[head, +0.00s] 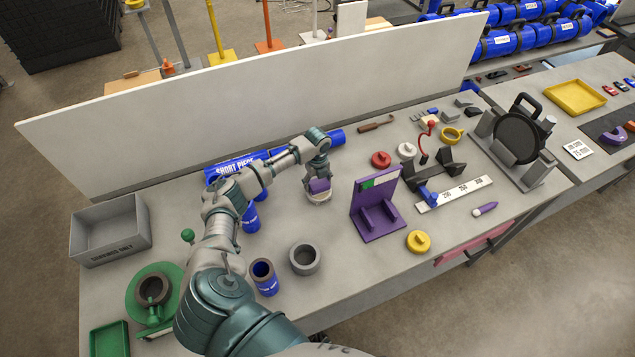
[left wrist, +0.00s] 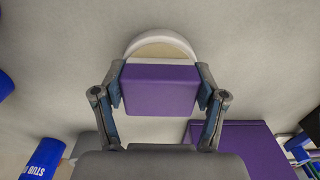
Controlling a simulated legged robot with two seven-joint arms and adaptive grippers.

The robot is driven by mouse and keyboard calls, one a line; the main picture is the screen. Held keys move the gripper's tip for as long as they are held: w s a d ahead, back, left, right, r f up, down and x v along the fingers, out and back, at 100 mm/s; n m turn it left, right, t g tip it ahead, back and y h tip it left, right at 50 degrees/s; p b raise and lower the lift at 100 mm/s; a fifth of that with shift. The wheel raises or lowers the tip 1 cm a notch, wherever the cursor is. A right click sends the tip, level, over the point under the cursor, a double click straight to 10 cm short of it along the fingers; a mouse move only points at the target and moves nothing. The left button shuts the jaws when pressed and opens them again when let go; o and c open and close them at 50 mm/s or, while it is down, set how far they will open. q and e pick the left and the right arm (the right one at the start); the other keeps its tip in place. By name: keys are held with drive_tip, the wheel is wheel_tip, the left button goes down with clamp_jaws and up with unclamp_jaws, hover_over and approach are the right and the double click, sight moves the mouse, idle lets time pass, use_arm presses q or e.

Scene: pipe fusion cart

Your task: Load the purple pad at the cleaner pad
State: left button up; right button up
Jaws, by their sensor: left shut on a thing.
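My left gripper (head: 318,180) is shut on the purple pad (head: 319,186), a small block. In the left wrist view the purple pad (left wrist: 160,88) sits between the two fingers (left wrist: 160,95). A round white dish with a beige top, which looks like the cleaner pad (head: 319,198), is on the bench right by the held pad. It also shows in the left wrist view (left wrist: 160,42), partly hidden behind the purple pad. I cannot tell whether the two touch. My right gripper is not in view.
A purple stand (head: 377,226) with a green and white patch is to the right. A grey ring (head: 304,258) and a blue cup (head: 264,280) are nearer the front. Blue pipes (head: 232,168) lie behind my arm. A grey bin (head: 110,231) is at the left.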

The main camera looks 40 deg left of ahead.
sight(317, 180)
use_arm(q)
drive_tip(key=shift+f+p, duration=0.15)
drive_tip(key=shift+p, duration=0.2)
idle(1.2)
wheel_tip(317, 180, up, 5)
drive_tip(key=p, duration=0.5)
drive_tip(key=shift+r, duration=1.1)
drive_tip(key=shift+s+f, duration=0.1)
